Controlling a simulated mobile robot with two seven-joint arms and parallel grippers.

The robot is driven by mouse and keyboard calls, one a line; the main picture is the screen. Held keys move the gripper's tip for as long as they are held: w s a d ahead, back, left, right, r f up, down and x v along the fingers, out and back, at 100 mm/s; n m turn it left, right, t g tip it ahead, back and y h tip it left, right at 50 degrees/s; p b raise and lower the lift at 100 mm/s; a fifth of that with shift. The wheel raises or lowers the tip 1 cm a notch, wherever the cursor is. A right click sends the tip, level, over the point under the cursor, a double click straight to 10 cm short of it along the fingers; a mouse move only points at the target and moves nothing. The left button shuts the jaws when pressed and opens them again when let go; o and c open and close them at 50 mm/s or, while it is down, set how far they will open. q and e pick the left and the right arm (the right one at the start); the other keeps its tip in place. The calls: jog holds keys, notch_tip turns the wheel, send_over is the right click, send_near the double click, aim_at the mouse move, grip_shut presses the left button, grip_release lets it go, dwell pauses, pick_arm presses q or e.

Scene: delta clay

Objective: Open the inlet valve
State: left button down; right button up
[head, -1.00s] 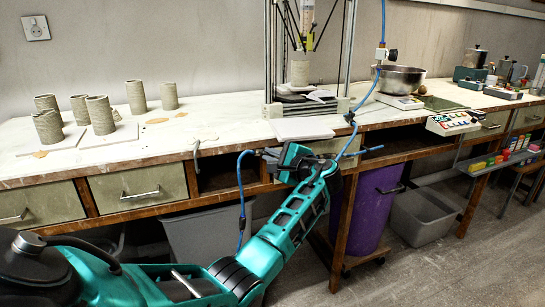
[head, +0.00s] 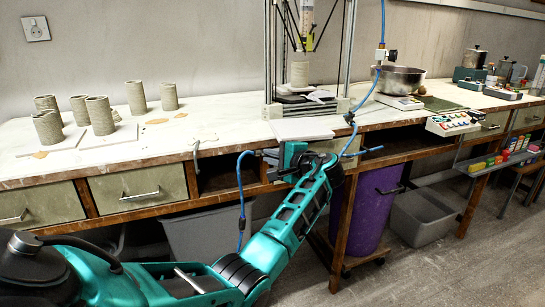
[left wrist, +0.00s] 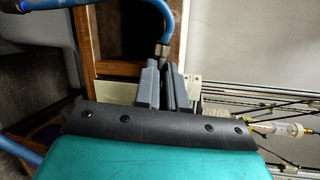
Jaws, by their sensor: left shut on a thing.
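My left gripper (head: 274,156) is at the front edge of the bench, where a blue hose (head: 240,185) loops up to the bench front. My right gripper is not in view.
The bench top (head: 235,115) carries clay cylinders (head: 100,115) at left and a framed clay printer (head: 300,75) in the middle. A purple bin (head: 375,205) and grey tubs (head: 425,215) stand below. A control box (head: 453,123) is at right.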

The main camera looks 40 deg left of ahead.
pick_arm(q)
jog(key=c, duration=1.2)
grip_release()
jog(key=p+v, duration=0.2)
jog(key=v, duration=1.1)
jog(key=shift+w, duration=0.1)
